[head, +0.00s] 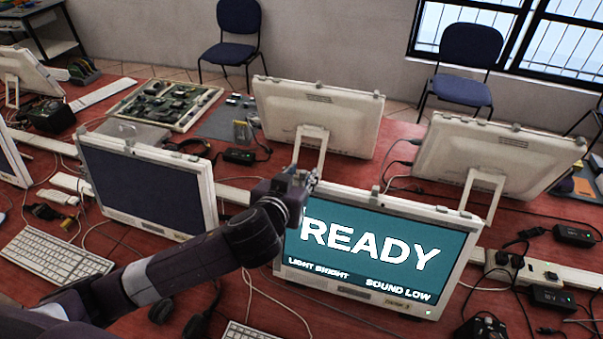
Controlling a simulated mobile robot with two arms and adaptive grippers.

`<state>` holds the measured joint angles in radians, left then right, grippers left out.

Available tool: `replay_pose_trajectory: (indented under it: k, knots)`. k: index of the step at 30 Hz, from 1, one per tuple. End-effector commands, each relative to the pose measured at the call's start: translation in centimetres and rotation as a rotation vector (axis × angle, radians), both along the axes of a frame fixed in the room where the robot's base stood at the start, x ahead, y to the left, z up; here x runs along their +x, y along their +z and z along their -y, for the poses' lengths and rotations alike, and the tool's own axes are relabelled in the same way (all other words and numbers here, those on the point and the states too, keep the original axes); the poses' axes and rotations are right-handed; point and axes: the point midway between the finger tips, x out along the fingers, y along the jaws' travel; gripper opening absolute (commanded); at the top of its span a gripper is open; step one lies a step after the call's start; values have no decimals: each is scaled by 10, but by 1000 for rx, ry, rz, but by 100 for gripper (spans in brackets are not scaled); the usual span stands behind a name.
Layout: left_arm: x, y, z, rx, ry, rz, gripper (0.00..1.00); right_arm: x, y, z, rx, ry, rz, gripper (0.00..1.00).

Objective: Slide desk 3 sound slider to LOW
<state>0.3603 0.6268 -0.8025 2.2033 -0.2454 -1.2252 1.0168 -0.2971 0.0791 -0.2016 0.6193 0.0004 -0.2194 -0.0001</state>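A cream-framed monitor (375,245) stands at front centre. Its lit teal screen reads READY, LIGHT BRIGHT and SOUND LOW. A small label (397,304) sits on its lower right frame, too small to read surely. Small raised knobs (375,190) show on its top edge; I cannot tell which is the sound slider. My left gripper (309,179) is at the monitor's upper left corner, its arm crossing in front of the left side. The fingertips are small and partly hidden, so contact and opening cannot be told. My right gripper is not in view.
A dark-screened monitor (145,185) stands to the left. Two monitors seen from behind, one at back centre (318,118) and one at back right (495,155), face away. Keyboards (52,258), cables and black adapters (550,298) clutter the red table (400,143).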

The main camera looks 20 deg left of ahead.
Motion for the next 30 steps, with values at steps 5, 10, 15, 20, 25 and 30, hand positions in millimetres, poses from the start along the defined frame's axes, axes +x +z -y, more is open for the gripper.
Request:
replay_pose_trajectory:
  k: [5,10,15,20,25,30]
  knots:
    - [-20,8,0,-2,-1,-1,29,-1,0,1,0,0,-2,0]
    - [-44,18,-1,-2,-1,0,29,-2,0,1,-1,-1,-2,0]
    - [-61,25,-2,-1,-1,-1,29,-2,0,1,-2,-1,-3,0]
    - [-67,28,-2,0,0,1,29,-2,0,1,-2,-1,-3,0]
    - [-67,28,-2,0,0,1,29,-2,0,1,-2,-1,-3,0]
    - [-67,28,-2,0,0,0,29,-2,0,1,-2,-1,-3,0]
